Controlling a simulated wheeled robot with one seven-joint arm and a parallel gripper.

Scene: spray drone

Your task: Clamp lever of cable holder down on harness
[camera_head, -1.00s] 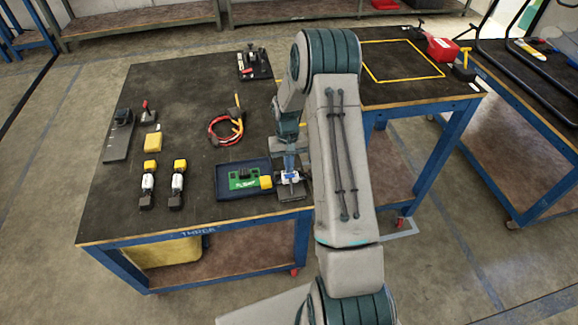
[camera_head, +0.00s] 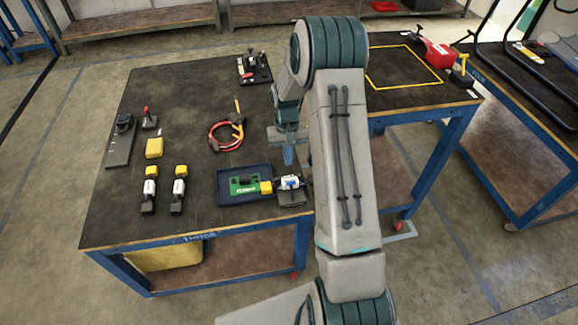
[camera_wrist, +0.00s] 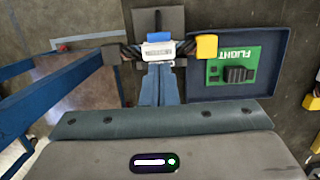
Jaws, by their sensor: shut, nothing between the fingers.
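The cable holder has a dark square base (camera_head: 290,198) beside the right end of the blue tray, near the table's front edge. The harness lies across it, with a white-and-blue labelled part (camera_head: 289,182) and a yellow connector (camera_head: 266,187) over the tray. In the wrist view, the white part (camera_wrist: 158,50) sits over the base. A thin dark lever (camera_wrist: 157,20) shows beyond it; whether it is fully down I cannot tell. My gripper (camera_head: 289,156) is shut and empty, behind and above the holder. Its blue fingertips (camera_wrist: 159,68) appear just below the white part in the wrist view.
The blue tray (camera_head: 226,199) holds a green FLIGHT board (camera_head: 243,184). Red cables (camera_head: 227,136) lie behind it. Left are two connectors (camera_head: 179,188), a yellow block (camera_head: 154,148) and a red-handled piece (camera_head: 149,118). A black fixture (camera_head: 255,68) stands at the back.

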